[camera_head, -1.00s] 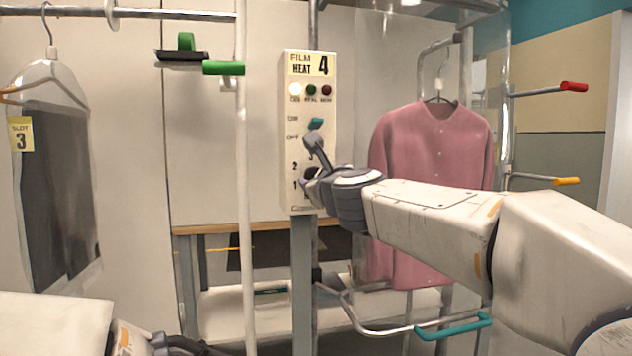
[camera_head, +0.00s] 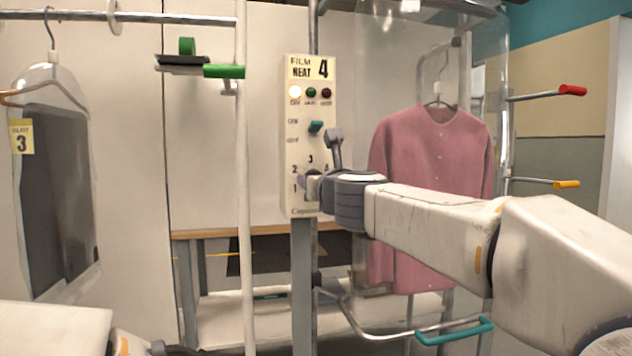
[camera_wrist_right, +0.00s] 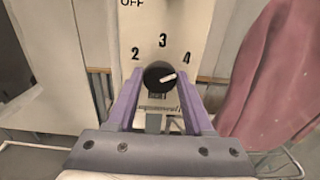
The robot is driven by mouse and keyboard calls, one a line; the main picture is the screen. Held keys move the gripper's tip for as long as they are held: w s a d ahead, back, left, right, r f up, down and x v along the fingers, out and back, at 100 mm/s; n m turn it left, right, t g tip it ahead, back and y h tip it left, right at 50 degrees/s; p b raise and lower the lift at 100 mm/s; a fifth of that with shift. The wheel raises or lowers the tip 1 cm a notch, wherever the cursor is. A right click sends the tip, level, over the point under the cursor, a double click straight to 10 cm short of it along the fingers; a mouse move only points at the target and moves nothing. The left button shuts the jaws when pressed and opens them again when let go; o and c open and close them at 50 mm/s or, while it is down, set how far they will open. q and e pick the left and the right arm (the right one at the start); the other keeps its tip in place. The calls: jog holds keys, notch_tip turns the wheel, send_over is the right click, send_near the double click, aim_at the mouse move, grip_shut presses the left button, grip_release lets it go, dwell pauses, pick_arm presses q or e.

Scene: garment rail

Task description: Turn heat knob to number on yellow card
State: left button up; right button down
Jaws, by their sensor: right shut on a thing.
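The yellow card (camera_head: 311,67) at the top of the control panel (camera_head: 298,150) reads FILM HEAT 4. The black heat knob (camera_wrist_right: 159,77) sits low on the panel, with 2, 3 and 4 printed around it. Its white pointer mark points right and slightly up, towards the 4 side. My right gripper (camera_wrist_right: 160,88) has its purple fingers either side of the knob and is shut on it. In the head view, my right gripper (camera_head: 312,181) partly hides the knob. My left arm shows at the lower left; its fingers are out of view.
A teal switch (camera_head: 316,126) and lamps sit above the knob. A pink shirt (camera_head: 430,150) hangs in clear film to the right, behind my right arm. A white post (camera_head: 243,200) stands left of the panel. A bagged garment (camera_head: 55,190) with a SLOT 3 tag hangs far left.

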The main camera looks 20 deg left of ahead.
jog(key=shift+c, duration=1.5)
grip_release()
jog(key=b+v, duration=0.2)
jog(key=v, duration=0.8)
jog(key=shift+d, duration=0.25)
jog(key=shift+s, duration=0.15)
